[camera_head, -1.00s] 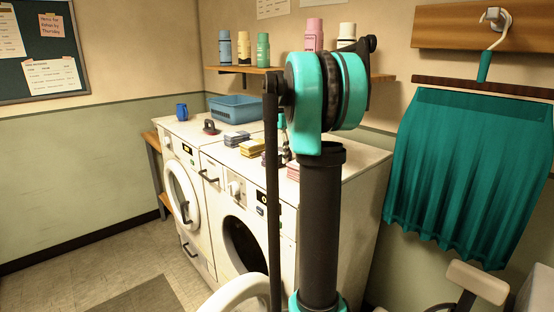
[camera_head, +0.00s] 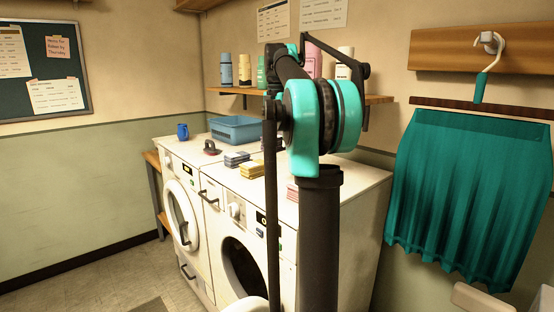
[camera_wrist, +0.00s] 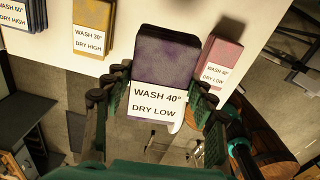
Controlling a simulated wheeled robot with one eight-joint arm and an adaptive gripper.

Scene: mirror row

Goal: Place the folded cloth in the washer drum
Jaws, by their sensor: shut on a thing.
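The folded purple cloth (camera_wrist: 167,60) is in the wrist view, with a label reading "WASH 40° DRY LOW". My gripper (camera_wrist: 156,92) is shut on its labelled end, a finger on each side. In the head view my raised arm hides the gripper and cloth. The right washer (camera_head: 265,210) has its round front opening uncovered, and the dark drum (camera_head: 241,262) shows inside. Its door (camera_head: 250,303) appears swung open at the bottom of the view, partly behind my arm.
On the washer top are dark folded cloths (camera_head: 236,158), yellow cloths (camera_head: 254,171) and a pink cloth (camera_head: 292,192). The left washer (camera_head: 180,162) has its door (camera_head: 181,215) across its front. A blue basket (camera_head: 236,129) and a shelf of bottles (camera_head: 225,70) are behind.

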